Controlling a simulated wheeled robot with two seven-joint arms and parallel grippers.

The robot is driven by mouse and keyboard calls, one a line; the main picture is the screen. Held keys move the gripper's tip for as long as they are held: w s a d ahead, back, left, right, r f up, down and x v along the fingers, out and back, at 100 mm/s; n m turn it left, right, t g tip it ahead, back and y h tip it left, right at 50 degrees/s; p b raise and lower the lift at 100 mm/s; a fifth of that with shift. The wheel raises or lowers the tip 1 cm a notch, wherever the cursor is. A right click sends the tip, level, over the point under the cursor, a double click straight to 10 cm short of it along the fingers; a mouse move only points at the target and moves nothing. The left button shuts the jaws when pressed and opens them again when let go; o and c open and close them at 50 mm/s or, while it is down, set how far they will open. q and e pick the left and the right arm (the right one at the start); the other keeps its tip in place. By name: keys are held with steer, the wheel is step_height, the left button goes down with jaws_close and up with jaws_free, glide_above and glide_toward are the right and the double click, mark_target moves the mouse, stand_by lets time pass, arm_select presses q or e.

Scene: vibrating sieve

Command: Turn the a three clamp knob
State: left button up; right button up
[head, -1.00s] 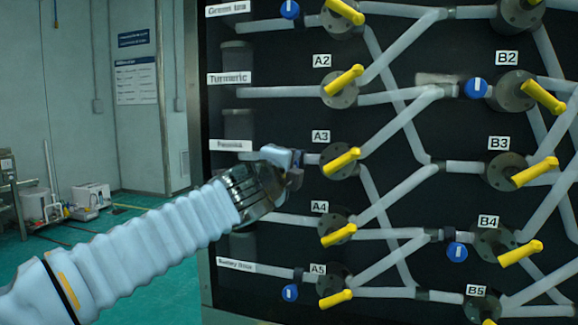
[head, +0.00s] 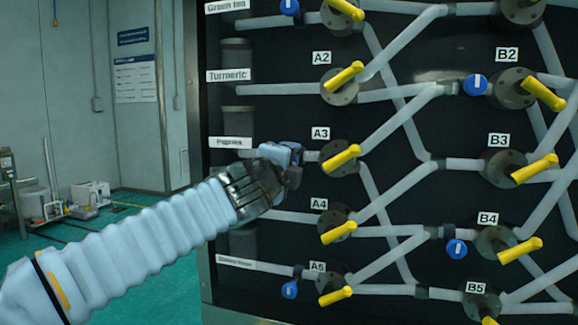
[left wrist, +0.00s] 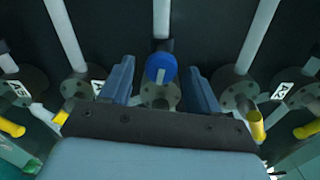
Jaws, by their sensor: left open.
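The blue clamp knob (left wrist: 161,68) shows in the left wrist view, upright on a pipe leading to a round grey flange (left wrist: 160,97). My left gripper (left wrist: 161,85) is open, with one dark blue finger on each side of the knob and a visible gap to each. In the head view my left gripper (head: 291,156) is at the pipe left of the A3 valve (head: 340,158), which has a yellow lever. There the gripper hides the knob. My right gripper is not in view.
Yellow-levered valves stick out close by, such as A2 (head: 340,85) and A4 (head: 338,229). Other blue knobs sit near A5 (head: 290,290), B2 (head: 475,85) and B4 (head: 457,249). Pale crossing pipes cover the black panel (head: 275,65).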

arm_select(q)
steer(key=b+v, duration=0.2)
steer(key=v, duration=1.1)
steer(key=shift+b, duration=0.35)
